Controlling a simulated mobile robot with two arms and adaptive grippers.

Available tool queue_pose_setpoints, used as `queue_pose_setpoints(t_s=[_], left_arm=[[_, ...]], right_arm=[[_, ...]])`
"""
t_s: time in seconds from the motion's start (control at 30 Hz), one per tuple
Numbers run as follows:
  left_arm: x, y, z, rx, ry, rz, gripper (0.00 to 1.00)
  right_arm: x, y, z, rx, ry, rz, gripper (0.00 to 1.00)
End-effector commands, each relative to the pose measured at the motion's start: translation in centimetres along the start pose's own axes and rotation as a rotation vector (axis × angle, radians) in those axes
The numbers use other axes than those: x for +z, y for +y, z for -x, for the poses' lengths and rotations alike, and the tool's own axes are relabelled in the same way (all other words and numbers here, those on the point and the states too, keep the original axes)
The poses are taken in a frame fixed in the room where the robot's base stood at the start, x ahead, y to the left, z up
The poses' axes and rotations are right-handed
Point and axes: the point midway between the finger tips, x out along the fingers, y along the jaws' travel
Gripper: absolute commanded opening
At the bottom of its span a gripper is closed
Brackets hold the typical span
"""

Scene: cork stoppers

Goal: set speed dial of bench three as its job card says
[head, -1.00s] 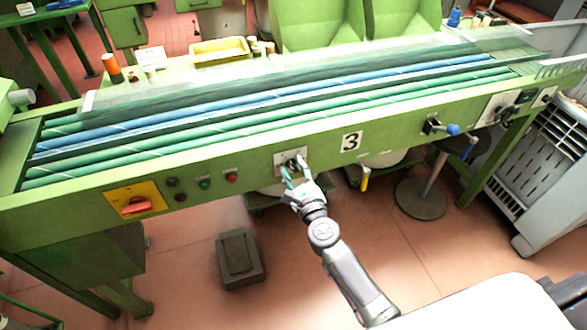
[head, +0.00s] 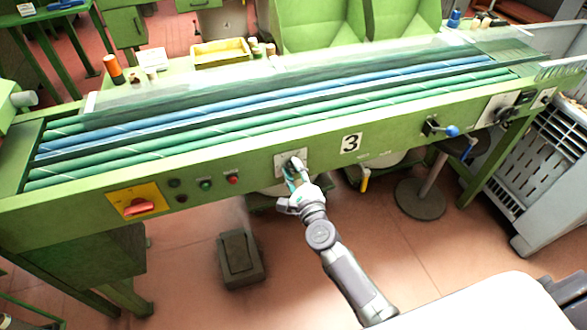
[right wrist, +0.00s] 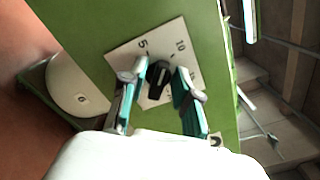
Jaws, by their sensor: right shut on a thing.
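Bench three is the long green machine with a "3" plate (head: 350,143) on its front rail. The speed dial is a black knob (right wrist: 158,80) on a pale scale plate (right wrist: 178,48), where "5" and "10" can be read in the right wrist view. In the head view the plate (head: 281,160) is left of the "3", and the knob is mostly hidden by the fingers. My right gripper (head: 297,172) is shut on the knob, with one teal-padded finger on each side of it. I cannot read the exact setting. My left gripper is out of view.
An orange-red switch on a yellow plate (head: 134,201) and several small buttons (head: 205,184) are left on the rail. A blue-knobbed lever (head: 450,131) is to the right. A small white paper (head: 150,57) lies behind.

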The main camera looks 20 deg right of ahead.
Motion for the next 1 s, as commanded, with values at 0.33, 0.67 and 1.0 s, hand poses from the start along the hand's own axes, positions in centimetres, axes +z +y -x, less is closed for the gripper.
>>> queue_pose_setpoints(t_s=[0.33, 0.67, 1.0], left_arm=[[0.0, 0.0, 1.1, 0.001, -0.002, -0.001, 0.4], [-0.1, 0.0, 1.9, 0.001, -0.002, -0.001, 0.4], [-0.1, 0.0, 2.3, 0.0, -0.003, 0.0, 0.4]], right_arm=[[0.0, 0.2, 0.0, 0.002, 0.001, 0.327, 0.0], [-0.1, 0.4, 0.0, 0.003, 0.0, 0.583, 0.0], [-0.2, 0.5, 0.0, 0.002, 0.0, 0.717, 0.0]])
